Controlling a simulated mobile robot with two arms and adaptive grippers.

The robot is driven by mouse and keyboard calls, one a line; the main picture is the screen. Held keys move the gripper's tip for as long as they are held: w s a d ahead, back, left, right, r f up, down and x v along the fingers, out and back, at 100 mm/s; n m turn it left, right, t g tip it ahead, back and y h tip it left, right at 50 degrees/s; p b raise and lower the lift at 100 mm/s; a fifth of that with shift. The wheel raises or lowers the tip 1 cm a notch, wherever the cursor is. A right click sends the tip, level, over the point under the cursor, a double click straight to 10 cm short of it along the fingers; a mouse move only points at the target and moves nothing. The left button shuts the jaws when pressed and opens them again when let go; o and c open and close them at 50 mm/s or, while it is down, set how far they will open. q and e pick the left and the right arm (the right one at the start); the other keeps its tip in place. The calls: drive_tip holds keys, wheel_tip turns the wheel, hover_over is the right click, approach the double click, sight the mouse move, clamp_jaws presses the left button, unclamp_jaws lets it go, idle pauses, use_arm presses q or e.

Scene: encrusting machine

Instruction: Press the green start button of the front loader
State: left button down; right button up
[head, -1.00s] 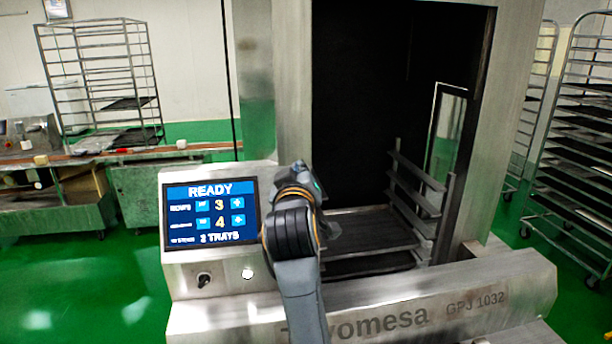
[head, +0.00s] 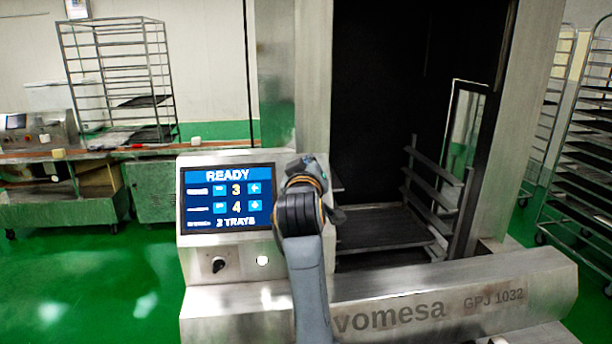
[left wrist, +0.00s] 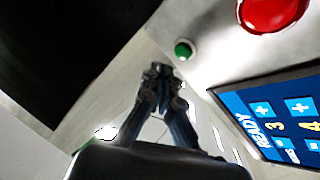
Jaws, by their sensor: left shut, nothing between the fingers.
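The front loader's control panel (head: 183,230) stands left of its dark opening, with a lit screen (head: 228,200) reading READY, 3, 4 and 2 TRAYS. The green start button (left wrist: 184,49) shows in the left wrist view, on the pale metal panel between the screen and the dark opening. My left gripper (left wrist: 163,72) is shut and empty, its fingertips pointing toward the panel just below and left of the green button in that view. I cannot tell whether they touch the panel. In the head view my left arm hides the green button. My right gripper is not in view.
A large red button (left wrist: 270,10) sits close to the green one. A black switch (head: 218,264) and a pale round knob (head: 262,261) are below the screen. Metal rails (head: 430,190) and a shelf stand inside the opening. A tray rack (head: 590,150) stands at right.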

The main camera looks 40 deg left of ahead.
use_arm(q)
drive_tip(key=shift+w+a+f, duration=0.3)
drive_tip(key=shift+a+f, duration=0.1)
drive_tip(key=shift+a, duration=0.1)
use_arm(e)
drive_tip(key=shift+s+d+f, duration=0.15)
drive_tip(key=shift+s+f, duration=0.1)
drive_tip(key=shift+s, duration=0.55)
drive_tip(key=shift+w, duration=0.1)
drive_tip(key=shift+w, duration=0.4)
use_arm(q)
drive_tip(key=shift+w+a+f, duration=0.1)
drive_tip(key=shift+w, duration=0.05)
drive_tip(key=shift+w+a+f, duration=0.15)
drive_tip(key=shift+a, duration=0.05)
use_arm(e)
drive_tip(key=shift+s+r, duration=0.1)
